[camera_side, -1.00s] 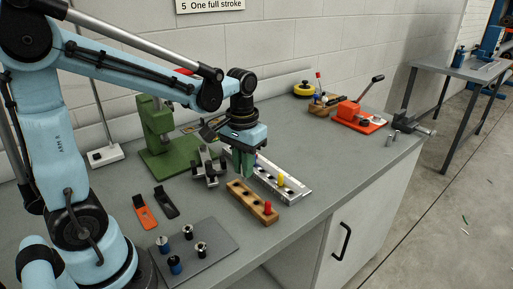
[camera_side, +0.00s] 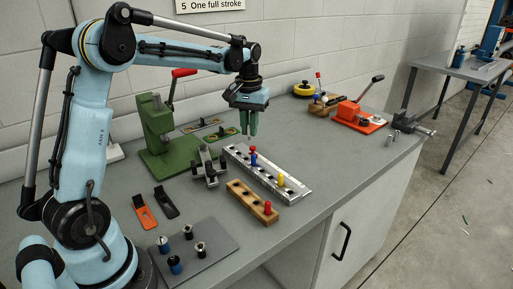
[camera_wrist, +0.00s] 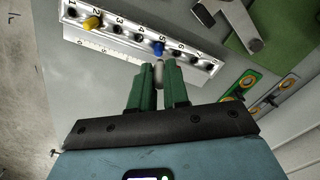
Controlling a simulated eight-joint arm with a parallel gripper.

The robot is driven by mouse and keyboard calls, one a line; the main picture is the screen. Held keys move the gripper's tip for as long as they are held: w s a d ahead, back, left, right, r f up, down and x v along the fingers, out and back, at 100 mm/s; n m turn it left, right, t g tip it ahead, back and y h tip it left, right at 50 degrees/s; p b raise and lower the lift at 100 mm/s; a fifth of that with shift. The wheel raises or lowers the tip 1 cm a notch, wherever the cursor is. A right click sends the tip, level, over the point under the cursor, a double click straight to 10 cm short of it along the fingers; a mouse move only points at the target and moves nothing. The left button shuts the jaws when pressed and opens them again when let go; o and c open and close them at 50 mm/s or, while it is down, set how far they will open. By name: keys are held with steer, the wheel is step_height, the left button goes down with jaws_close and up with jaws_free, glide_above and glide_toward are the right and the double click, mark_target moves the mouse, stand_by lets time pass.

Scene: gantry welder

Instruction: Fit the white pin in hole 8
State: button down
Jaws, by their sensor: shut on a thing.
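My gripper (camera_side: 249,127) hangs in the air above and behind the metal strip in the side view. In the wrist view its green fingers (camera_wrist: 158,84) are shut on the white pin (camera_wrist: 158,70), a pale upright piece between the fingertips. The pin's tip shows small below the fingers in the side view (camera_side: 249,138). The numbered metal strip (camera_wrist: 104,37) lies beyond the fingertips. A yellow pin (camera_wrist: 91,23) stands at number 2 and a blue pin (camera_wrist: 157,47) at number 5. The holes at the high-number end look empty; hole 8 is small and hard to make out.
A wooden block (camera_side: 246,199) with a red pin (camera_side: 268,207) lies in front of the strip. A grey clamp (camera_side: 209,169) and a green press (camera_side: 160,140) stand left. A small red thing (camera_side: 252,149) shows just above the blue pin.

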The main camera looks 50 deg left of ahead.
steer(key=w+a+f+n, duration=0.2)
steer(key=a+f, duration=0.1)
steer(key=a, duration=0.9)
steer(key=shift+s+a+f, duration=0.1)
steer(key=shift+f, duration=1.25)
steer(key=shift+s+a+f, duration=0.1)
steer(key=shift+f, duration=1.25)
steer(key=shift+f, duration=1.2)
steer(key=c, duration=1)
jaws_free()
steer(key=shift+c, duration=0.2)
